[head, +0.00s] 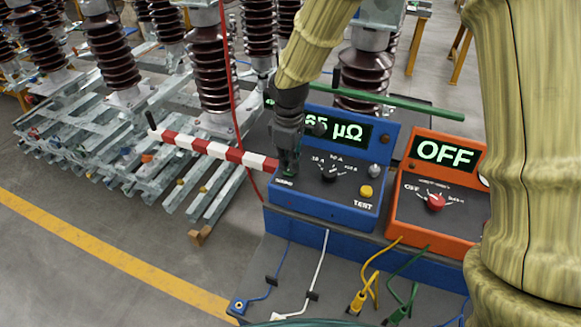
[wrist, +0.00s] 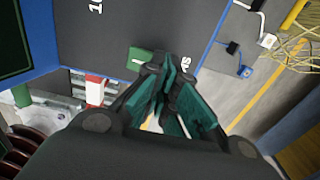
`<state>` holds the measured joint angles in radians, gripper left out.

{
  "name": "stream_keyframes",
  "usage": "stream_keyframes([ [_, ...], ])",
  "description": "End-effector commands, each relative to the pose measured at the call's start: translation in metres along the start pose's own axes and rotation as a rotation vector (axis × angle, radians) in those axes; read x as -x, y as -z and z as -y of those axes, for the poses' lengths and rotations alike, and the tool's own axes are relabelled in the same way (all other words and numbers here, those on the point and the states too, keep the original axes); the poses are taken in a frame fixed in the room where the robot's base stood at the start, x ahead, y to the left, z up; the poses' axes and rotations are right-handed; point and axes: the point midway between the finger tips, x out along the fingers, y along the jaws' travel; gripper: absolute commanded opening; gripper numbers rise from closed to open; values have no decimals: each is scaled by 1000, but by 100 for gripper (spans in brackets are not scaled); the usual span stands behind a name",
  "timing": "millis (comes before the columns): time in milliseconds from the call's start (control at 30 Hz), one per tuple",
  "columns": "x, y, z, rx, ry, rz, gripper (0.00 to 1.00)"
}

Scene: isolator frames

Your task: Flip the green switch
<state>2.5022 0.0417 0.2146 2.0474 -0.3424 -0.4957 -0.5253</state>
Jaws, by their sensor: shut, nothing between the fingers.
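The green switch (wrist: 140,60) shows in the wrist view as a small green rocker on the dark panel, just beyond my fingertips. In the head view, my gripper hides most of it. It sits at the lower left of the panel of the blue micro-ohmmeter (head: 330,208), whose lit display ends in "65 µΩ". My gripper (head: 289,170) is shut and empty, pointing down at the switch's corner of the panel. In the wrist view its teal fingertips (wrist: 175,72) are close together beside the switch. I cannot tell whether they touch it.
The blue box has a black knob (head: 328,173) and a yellow TEST button (head: 366,191). An orange box (head: 437,222) reading OFF, with a red knob (head: 435,203), stands to its right. A red-and-white bar (head: 205,148) and a green rod (head: 400,106) lie close by. Cables lie in front.

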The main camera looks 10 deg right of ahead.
Motion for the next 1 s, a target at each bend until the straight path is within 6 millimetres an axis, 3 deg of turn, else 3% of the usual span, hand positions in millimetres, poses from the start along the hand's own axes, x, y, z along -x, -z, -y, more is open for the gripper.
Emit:
stream_keyframes([
  [1000, -12, 0, 0, 0, 0, 0, 0],
])
